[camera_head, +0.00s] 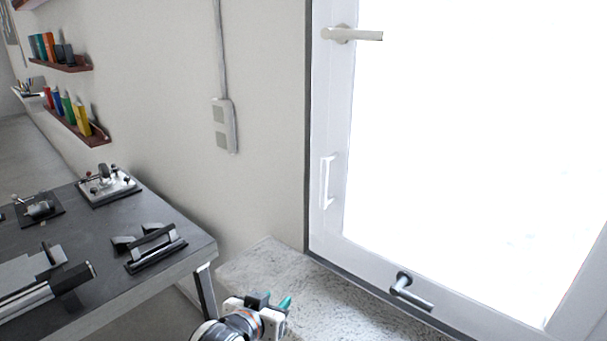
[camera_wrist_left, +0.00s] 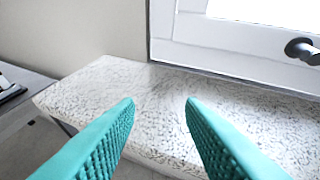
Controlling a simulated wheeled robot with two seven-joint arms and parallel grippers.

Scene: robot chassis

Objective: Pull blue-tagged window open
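A white-framed window (camera_head: 333,218) fills the right of the head view, and its lower frame shows in the left wrist view (camera_wrist_left: 235,48). I see no blue tag on it. Its left stile carries a lever handle (camera_head: 352,34) near the top and a slim white pull handle (camera_head: 327,182) lower down. A grey metal handle (camera_head: 411,292) sits on the bottom rail; it also shows in the left wrist view (camera_wrist_left: 303,50). My left gripper (camera_head: 272,300) is over the sill, left of and apart from the grey handle. Its teal fingers (camera_wrist_left: 160,104) are spread and empty. My right gripper is out of view.
A speckled stone sill (camera_head: 262,262) lies below the window. A dark workbench (camera_head: 95,233) with several clamps and tools stands at left. Wall shelves (camera_head: 75,130) hold bottles, and a grey switch box (camera_head: 224,125) is on the wall. The sill top is clear.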

